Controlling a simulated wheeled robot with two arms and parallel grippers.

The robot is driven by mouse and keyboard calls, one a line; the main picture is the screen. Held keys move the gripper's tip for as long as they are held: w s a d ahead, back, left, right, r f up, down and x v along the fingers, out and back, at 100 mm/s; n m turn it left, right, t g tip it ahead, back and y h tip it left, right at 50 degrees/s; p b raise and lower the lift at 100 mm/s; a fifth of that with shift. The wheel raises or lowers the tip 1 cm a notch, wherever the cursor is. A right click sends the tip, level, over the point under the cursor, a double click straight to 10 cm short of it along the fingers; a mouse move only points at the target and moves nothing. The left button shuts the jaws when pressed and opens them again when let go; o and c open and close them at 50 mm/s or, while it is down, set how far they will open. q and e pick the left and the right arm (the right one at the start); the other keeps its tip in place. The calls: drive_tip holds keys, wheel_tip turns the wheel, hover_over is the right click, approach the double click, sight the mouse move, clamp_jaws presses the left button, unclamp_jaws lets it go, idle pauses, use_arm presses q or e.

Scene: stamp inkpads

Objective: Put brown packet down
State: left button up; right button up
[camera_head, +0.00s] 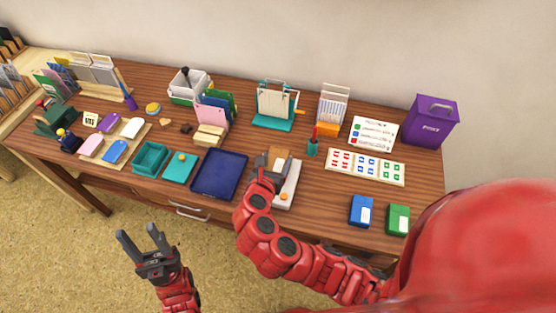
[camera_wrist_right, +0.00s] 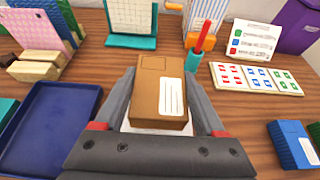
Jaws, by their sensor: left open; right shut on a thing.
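The brown packet (camera_wrist_right: 160,88), with a white lined label, is between the fingers of my right gripper (camera_wrist_right: 160,110). The gripper is shut on it. In the head view the packet (camera_head: 288,164) is partly hidden by my right gripper (camera_head: 270,172). It is over a white flat device with an orange knob (camera_head: 284,196); I cannot tell whether the packet touches it. A white edge (camera_wrist_right: 155,128) shows just below the packet in the right wrist view. My left gripper (camera_head: 143,245) is open and empty, in front of the table and over the floor.
A dark blue tray (camera_head: 219,192) lies left of the packet. A teal cup with a red pen (camera_head: 313,147) and a stamp card (camera_head: 365,166) are to the right. Blue (camera_head: 361,210) and green (camera_head: 398,219) boxes stand at the front right. Bare wood (camera_head: 325,205) lies between.

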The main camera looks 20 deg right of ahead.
sight(278, 160)
drive_tip(key=shift+w+d, duration=0.35)
drive_tip(key=shift+w, duration=0.2)
drive_tip(key=shift+w+d, duration=0.3)
drive_tip(key=shift+w, duration=0.2)
drive_tip(key=shift+w+d+f, duration=0.1)
drive_tip(key=shift+w+f, duration=0.05)
drive_tip(key=shift+f, duration=0.05)
drive_tip(key=shift+f+p, duration=0.4)
drive_tip(key=shift+f, duration=1.2)
drive_tip(key=shift+f, duration=0.1)
